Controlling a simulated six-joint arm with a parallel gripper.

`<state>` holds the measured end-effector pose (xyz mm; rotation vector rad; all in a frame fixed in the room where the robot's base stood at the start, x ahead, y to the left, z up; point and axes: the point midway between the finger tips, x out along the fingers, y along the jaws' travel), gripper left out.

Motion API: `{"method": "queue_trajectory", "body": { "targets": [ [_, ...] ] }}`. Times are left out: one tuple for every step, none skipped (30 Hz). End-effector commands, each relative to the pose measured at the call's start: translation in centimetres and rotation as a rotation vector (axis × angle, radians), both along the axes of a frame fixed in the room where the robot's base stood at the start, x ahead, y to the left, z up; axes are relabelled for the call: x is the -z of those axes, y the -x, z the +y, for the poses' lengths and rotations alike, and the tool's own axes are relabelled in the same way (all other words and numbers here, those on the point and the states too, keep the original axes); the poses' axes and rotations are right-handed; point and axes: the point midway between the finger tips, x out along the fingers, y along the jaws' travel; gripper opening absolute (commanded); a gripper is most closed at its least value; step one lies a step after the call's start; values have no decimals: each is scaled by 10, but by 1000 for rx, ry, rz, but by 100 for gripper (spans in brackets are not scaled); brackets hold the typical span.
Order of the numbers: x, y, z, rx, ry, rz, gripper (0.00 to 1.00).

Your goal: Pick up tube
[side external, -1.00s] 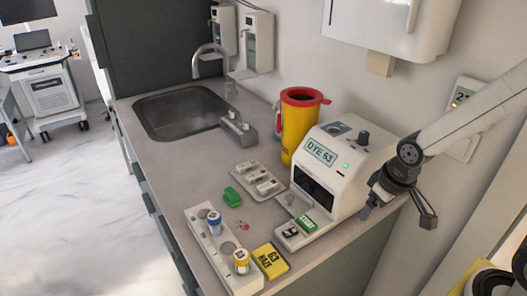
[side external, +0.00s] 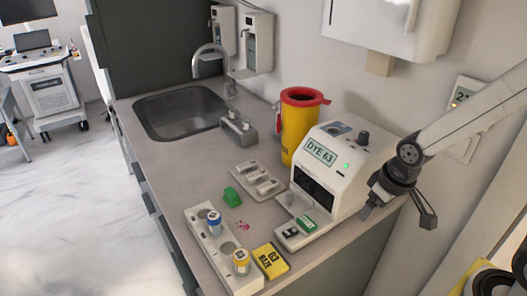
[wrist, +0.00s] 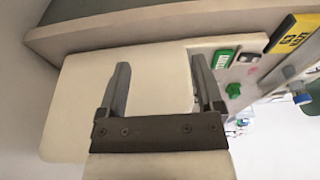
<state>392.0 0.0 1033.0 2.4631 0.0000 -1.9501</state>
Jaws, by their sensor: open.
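A white rack (side external: 205,236) stands along the counter's front left edge. It holds a blue-capped tube (side external: 214,221) and a yellow-capped tube (side external: 241,260), both upright. My gripper (side external: 398,217) is open and empty, beside the right side of the white DYE 63 machine (side external: 335,165), well away from the rack. In the wrist view the open fingers (wrist: 160,65) point toward the machine's white casing (wrist: 80,85).
A red-topped yellow bin (side external: 297,125) stands behind the machine. The sink (side external: 180,112) is farther back. A wall dispenser (side external: 390,25) hangs above.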

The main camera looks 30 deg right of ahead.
Motion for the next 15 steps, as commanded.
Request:
{"method": "queue_trajectory", "body": {
  "targets": [
    [0, 0, 0, 0, 0, 0, 85],
    [0, 0, 0, 0, 0, 0, 85],
    [0, 0, 0, 0, 0, 0, 86],
    [0, 0, 0, 0, 0, 0, 86],
    [0, 0, 0, 0, 0, 0, 86],
    [0, 0, 0, 0, 0, 0, 86],
    [0, 0, 0, 0, 0, 0, 86],
    [0, 0, 0, 0, 0, 0, 86],
    [0, 0, 0, 1, 0, 0, 86],
    [0, 0, 0, 2, 0, 0, 86],
    [0, -1, 1, 5, -2, 0, 86],
    [0, -1, 2, 11, -5, 0, 86],
    [-1, -2, 2, 18, -8, 0, 86],
    [-1, -3, 4, 26, -12, 0, 86],
    [-1, -4, 5, 44, -20, 1, 86]
  ]
}}
